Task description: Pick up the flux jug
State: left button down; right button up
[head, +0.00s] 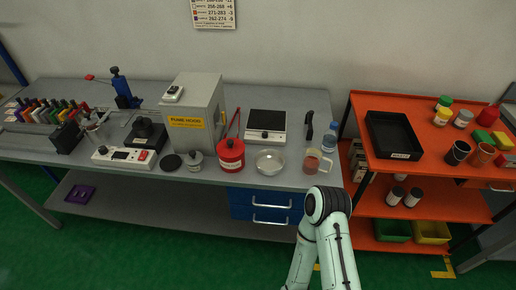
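A clear jug (311,164) with reddish-brown liquid in its lower part stands upright near the front right corner of the grey workbench (215,180). It looks like the flux jug, though I can read no label on it. A handle shows on its right side. One of my arms rises from the bottom of the head view, with its bent joint just below the jug and the bench's front edge. Neither of my grippers shows in the view, and nothing visible is holding the jug.
A glass dish (269,162) is left of the jug, and a red can (231,156) further left. A blue-capped bottle (329,137) and a black upright stand (309,126) are behind it. An orange cart (355,105) stands right of the bench, holding a black tray (394,134).

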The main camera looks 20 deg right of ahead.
aim_at(311, 167)
jog(key=z, duration=1.5)
jog(key=l+u, duration=0.1)
jog(key=u, duration=0.75)
jog(key=l+u, duration=0.95)
jog(key=k+l+u, duration=0.1)
jog(key=l, duration=0.2)
jog(key=k+l+u, duration=0.15)
jog(key=l, duration=0.2)
jog(key=k+l+u, duration=0.1)
jog(key=k+l, duration=0.1)
jog(key=l, duration=0.1)
